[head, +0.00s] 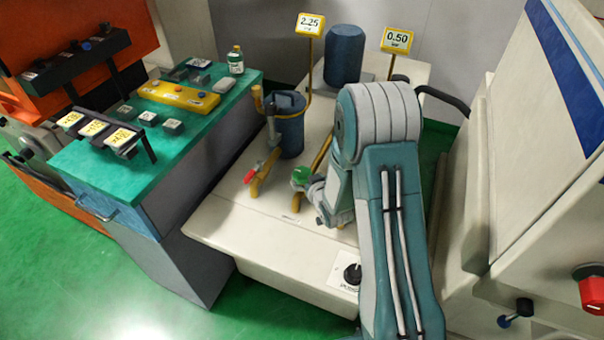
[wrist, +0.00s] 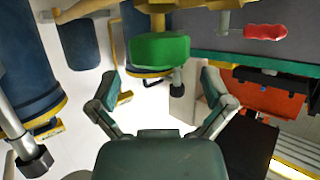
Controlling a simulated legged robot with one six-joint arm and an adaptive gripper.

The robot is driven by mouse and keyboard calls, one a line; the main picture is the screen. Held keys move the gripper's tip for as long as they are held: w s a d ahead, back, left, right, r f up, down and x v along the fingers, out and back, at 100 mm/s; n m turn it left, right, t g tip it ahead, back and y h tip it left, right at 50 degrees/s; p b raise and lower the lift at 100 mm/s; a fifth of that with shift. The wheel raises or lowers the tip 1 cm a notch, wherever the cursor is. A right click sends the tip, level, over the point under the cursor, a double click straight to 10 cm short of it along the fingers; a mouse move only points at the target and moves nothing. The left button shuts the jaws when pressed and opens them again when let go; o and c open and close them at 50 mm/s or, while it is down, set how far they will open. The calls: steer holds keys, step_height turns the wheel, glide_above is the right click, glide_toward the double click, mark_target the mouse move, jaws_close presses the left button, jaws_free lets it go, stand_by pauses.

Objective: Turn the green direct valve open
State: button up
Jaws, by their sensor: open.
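The green valve handle (head: 300,177) sits on yellow piping on the cream machine bench, just left of my arm's end. In the wrist view the green handle (wrist: 160,48) lies ahead of my gripper (wrist: 160,80), roughly centred between the two fingers. The fingers are spread wide with nothing between them, and no contact with the handle is visible. In the head view my gripper is close beside the valve, but my arm partly hides it. A second valve with a red handle (head: 251,175) stands to the left; it also shows in the wrist view (wrist: 265,32).
A dark blue canister (head: 290,125) and a blue cylinder (head: 344,54) stand behind the valves. Yellow signs read 2.25 (head: 311,25) and 0.50 (head: 397,40). A green-topped workbench (head: 190,140) is left. A black knob (head: 352,273) is on the bench's front.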

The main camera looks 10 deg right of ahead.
mark_target(309, 172)
steer(key=x, duration=0.4)
steer(key=c, duration=0.9)
steer(key=shift+y, duration=0.3)
steer(key=n+g+y, duration=0.1)
steer(key=n+y, duration=0.2)
steer(key=n+g+y, duration=0.1)
steer(key=n+y, duration=0.1)
steer(key=n, duration=0.1)
steer(key=shift+w+d+g+y, duration=0.1)
steer(key=shift+g+y, duration=0.3)
steer(key=n+g+y, duration=0.4)
steer(key=n+g, duration=0.1)
steer(key=shift+n, duration=0.4)
steer(key=shift+g, duration=0.3)
